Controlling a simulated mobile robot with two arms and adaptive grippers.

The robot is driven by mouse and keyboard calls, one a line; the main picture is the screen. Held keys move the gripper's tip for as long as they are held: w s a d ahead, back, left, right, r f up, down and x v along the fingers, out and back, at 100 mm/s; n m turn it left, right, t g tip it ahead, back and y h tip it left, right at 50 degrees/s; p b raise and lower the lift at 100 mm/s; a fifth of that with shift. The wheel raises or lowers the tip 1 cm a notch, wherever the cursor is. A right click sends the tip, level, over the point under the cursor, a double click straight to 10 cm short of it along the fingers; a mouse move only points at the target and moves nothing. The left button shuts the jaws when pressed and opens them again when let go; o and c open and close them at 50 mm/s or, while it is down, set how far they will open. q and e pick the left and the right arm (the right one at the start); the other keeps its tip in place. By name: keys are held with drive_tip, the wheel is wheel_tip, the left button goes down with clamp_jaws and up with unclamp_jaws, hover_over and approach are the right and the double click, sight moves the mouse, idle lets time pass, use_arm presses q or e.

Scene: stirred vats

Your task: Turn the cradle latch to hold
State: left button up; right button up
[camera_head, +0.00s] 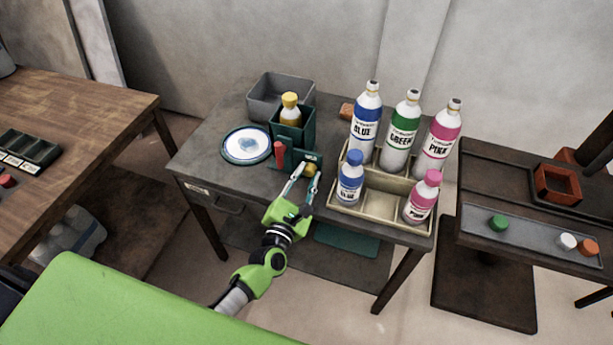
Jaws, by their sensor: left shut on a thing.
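The cradle (305,133) is a dark green open box on the grey table, with a yellow-capped bottle (291,108) standing in it. A red upright piece (279,154) shows at the cradle's front left. A small brass-yellow knob (310,170) sits low at its front right, below a small label plate. My left gripper (308,174) reaches up from the front, with its two fingers on either side of this knob, shut on it. The fingers partly hide the knob and the cradle's lower front, so I cannot read the latch's setting. My right gripper is not in view.
A white plate (246,146) with a blue rim lies left of the cradle. A grey bin (265,98) stands behind. Close on the right is a beige divided tray (385,207) with several labelled bottles. A side table (480,246) with coloured caps stands farther right.

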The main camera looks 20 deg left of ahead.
use_arm(q)
drive_tip(key=m, duration=0.5)
drive_tip(key=shift+m, duration=0.4)
drive_tip(key=m+p, duration=0.1)
drive_tip(key=m, duration=0.4)
drive_tip(key=shift+r, duration=0.1)
drive_tip(key=m+p, duration=0.1)
drive_tip(key=m, duration=0.4)
drive_tip(key=shift+m+p, duration=0.35)
drive_tip(key=shift+m, duration=0.05)
drive_tip(key=m, duration=0.4)
drive_tip(key=shift+p, duration=0.4)
drive_tip(key=shift+m, duration=0.3)
drive_tip(key=o, duration=1.1)
